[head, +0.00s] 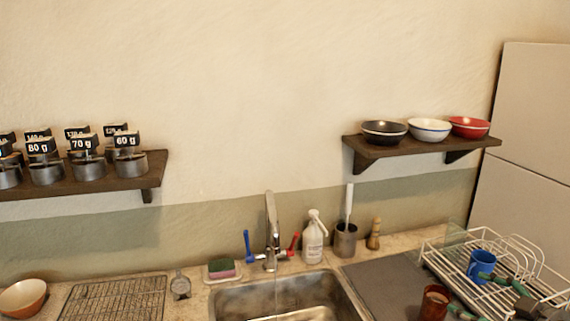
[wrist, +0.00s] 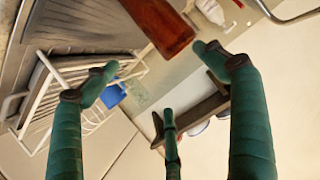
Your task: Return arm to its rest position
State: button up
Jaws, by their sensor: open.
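My gripper (wrist: 156,72) shows in the wrist view with its green fingers spread wide and nothing between them. In the head view, parts of the green fingers (head: 522,300) show at the lower right, in front of the dish rack. The rest of my arm is outside the head view. A reddish-brown cup (head: 435,302) is just left of the fingers there, by the dark drain mat. A reddish-brown thing (wrist: 160,25), apparently the same cup, shows beyond the fingertips in the wrist view, clear of them.
A white wire dish rack (head: 440,262) with a blue mug (head: 482,264) is close to the fingers. The right shelf (head: 400,149) holds three bowls; the left shelf (head: 140,179) holds labelled metal weights. A sink (head: 285,297) and tap (head: 271,230) are centre. Bare wall lies between the shelves.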

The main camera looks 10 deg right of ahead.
jog(key=s+d+m+h, duration=0.3)
jog(key=s+d+h, duration=0.1)
jog(key=d, duration=0.4)
jog(key=w+a, duration=0.4)
jog(key=a, duration=0.2)
jog(key=shift+w+r, duration=0.15)
jog(key=shift+r, duration=0.15)
jog(key=shift+a+r+m, duration=0.1)
jog(key=shift+m, duration=0.2)
